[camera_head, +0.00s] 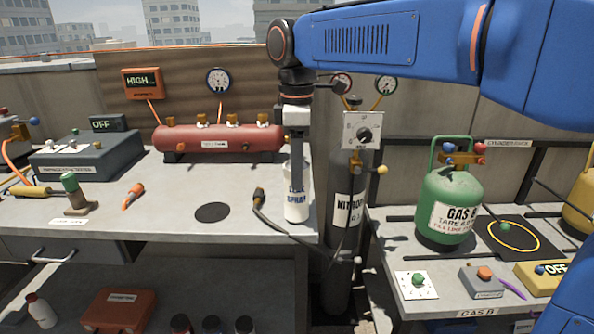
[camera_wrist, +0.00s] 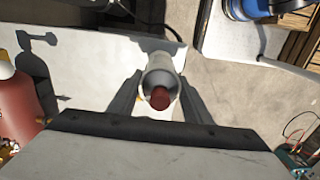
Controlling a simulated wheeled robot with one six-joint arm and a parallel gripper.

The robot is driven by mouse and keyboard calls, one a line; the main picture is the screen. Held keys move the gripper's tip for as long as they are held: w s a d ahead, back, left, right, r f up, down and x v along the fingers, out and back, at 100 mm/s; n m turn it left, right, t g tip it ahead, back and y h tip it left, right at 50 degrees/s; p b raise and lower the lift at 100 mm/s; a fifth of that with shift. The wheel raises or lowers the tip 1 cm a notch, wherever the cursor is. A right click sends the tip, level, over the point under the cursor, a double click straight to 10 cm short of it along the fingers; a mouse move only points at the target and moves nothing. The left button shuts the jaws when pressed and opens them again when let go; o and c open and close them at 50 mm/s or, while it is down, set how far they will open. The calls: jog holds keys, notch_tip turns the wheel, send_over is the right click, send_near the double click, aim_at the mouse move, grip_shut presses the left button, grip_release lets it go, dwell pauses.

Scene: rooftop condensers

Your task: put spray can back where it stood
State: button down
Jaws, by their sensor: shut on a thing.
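The white spray can (camera_head: 297,207), with "LEAK SPRAY" lettering, is upright near the right end of the grey workbench (camera_head: 165,222). My gripper (camera_head: 298,178) reaches down from above and is shut on the can. In the wrist view, the can's pale top and red nozzle (camera_wrist: 160,97) sit between the two dark fingers of my gripper (camera_wrist: 155,92). I cannot tell whether the can's base touches the bench. A dark round disc (camera_head: 212,212) lies bare on the bench, left of the can.
A black hose probe (camera_head: 260,200) lies close left of the can. A dark nitrogen cylinder (camera_head: 341,235) stands just right, between the benches. A red receiver tank (camera_head: 218,138) is behind. A green gas cylinder (camera_head: 447,190) stands on the right bench. Bench surface around the disc is free.

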jog(key=shift+f, duration=0.45)
jog(key=c, duration=0.9)
grip_release()
jog(key=shift+c, duration=0.2)
notch_tip(320, 180, up, 12)
jog(key=shift+r, duration=0.15)
jog(key=s+d+f+m+t, duration=0.2)
jog(key=s+d+f+m, duration=0.6)
jog(key=d+f, duration=0.5)
jog(key=s+d+f+m+t, duration=0.2)
jog(key=s+d+f+m, duration=0.7)
jog(key=s+d+f, duration=0.3)
notch_tip(320, 180, down, 4)
jog(key=shift+s+d+m+t, duration=0.3)
jog(key=shift+s+d+t, duration=0.1)
jog(key=shift+d, duration=0.55)
